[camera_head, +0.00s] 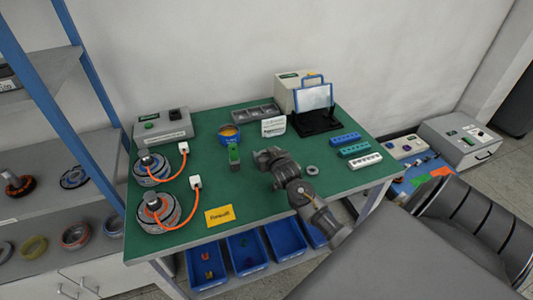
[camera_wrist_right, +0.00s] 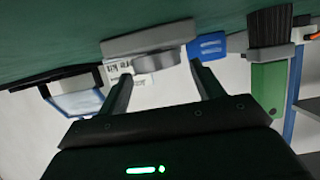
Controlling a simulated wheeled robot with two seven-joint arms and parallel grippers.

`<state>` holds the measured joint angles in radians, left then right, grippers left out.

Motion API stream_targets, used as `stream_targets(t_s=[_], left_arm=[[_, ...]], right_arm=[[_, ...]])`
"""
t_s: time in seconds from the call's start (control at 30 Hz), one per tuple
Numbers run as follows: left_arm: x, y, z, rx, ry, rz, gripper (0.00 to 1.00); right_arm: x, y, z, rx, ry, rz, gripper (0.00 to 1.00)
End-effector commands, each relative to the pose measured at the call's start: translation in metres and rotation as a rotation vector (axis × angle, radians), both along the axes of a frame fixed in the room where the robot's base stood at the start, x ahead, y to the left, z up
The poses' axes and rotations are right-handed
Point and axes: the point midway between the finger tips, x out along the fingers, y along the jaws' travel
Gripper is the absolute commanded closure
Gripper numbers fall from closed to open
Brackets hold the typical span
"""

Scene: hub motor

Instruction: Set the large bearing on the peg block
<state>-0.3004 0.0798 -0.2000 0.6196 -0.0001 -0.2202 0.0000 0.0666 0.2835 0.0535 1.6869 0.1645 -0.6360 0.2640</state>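In the right wrist view a grey round ring-like part (camera_wrist_right: 157,62), which looks like the large bearing, lies against a flat grey block (camera_wrist_right: 150,38), seemingly the peg block, at the green table. My right gripper (camera_wrist_right: 160,72) has its fingers apart, one on each side of the round part, with gaps showing. In the head view my right gripper (camera_head: 268,158) is low over the middle of the table and mostly hides the block and the round part. Whether the part is fully seated cannot be told. A smaller grey ring (camera_head: 312,170) lies on the table to the right. My left gripper is out of view.
Two round motors (camera_head: 159,212) with orange cables are at left. A yellow card (camera_head: 219,216) lies in front. Coloured strips (camera_head: 345,139) are at right.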

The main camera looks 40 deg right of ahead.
Motion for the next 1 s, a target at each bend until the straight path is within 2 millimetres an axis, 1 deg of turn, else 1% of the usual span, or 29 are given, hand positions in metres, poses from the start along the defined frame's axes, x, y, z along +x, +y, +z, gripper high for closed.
stream_targets(t_s=[0.03,0.13,0.27,0.37,0.4,0.47,0.8,0.9,1.0], left_arm=[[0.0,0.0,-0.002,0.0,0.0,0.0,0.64],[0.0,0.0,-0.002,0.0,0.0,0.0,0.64],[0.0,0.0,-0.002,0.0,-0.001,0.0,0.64],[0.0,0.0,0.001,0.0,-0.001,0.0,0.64],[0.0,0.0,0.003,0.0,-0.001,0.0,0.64],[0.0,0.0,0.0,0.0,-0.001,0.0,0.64],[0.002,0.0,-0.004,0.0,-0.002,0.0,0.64],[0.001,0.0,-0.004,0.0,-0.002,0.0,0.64],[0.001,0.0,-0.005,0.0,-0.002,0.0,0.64]], right_arm=[[-0.004,0.004,-0.014,0.005,0.027,0.005,0.33],[-0.004,0.005,-0.015,0.006,0.028,0.007,0.33],[-0.004,0.006,-0.014,0.007,0.028,0.008,0.33],[-0.004,0.006,-0.007,0.006,0.028,0.009,0.33],[-0.004,0.006,-0.001,0.006,0.028,0.009,0.33],[-0.013,0.009,-0.001,0.007,0.027,0.009,0.33],[-0.076,0.029,0.034,0.005,0.016,0.004,0.33],[-0.09,0.034,0.041,0.005,0.015,0.004,0.33],[-0.099,0.037,0.046,0.004,0.014,0.004,0.33]])
